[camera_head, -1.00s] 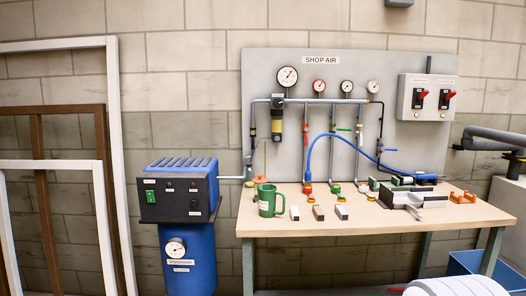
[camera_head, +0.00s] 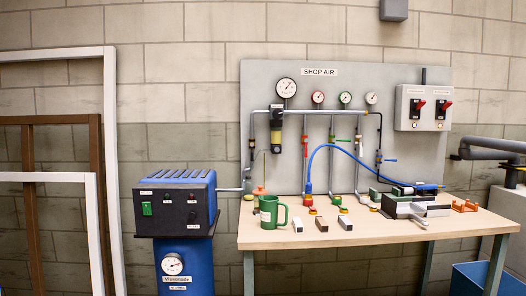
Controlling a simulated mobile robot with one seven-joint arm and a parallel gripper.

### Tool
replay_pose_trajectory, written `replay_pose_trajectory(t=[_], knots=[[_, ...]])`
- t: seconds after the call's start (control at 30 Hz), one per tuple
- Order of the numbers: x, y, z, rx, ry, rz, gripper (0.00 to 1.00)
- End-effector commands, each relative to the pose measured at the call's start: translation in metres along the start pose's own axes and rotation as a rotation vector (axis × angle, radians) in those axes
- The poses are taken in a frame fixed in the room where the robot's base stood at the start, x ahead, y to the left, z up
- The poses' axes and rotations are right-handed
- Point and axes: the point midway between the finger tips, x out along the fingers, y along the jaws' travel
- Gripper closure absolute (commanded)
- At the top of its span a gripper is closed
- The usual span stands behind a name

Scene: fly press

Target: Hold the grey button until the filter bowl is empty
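The filter bowl (camera_head: 277,137) is a yellowish, dark-capped cylinder hanging from the grey pipe on the left part of the SHOP AIR panel. Its fill level is too small to read. A thin tube runs down from near it toward an orange-red container (camera_head: 259,191) on the bench, behind the green mug. I cannot make out a grey button for certain; the parts under the bowl are too small to tell. My gripper is not in view.
A wooden bench (camera_head: 330,234) holds a green mug (camera_head: 272,213), small blocks and a grey vise (camera_head: 408,205). A blue hose (camera_head: 345,147) arcs above it. The compressor (camera_head: 175,205) stands left; switch box (camera_head: 423,108) right.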

Motion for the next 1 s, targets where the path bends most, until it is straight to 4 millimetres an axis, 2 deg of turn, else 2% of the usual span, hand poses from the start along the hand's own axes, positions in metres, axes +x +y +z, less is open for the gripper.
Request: replay_pose_trajectory(t=[0.07, 0.1, 0.37, 1.0], knots=[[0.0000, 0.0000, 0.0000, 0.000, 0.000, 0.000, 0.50], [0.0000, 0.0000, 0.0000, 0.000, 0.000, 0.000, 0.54], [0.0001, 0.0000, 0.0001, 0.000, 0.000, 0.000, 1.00], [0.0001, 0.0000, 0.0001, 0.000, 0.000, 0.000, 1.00]])
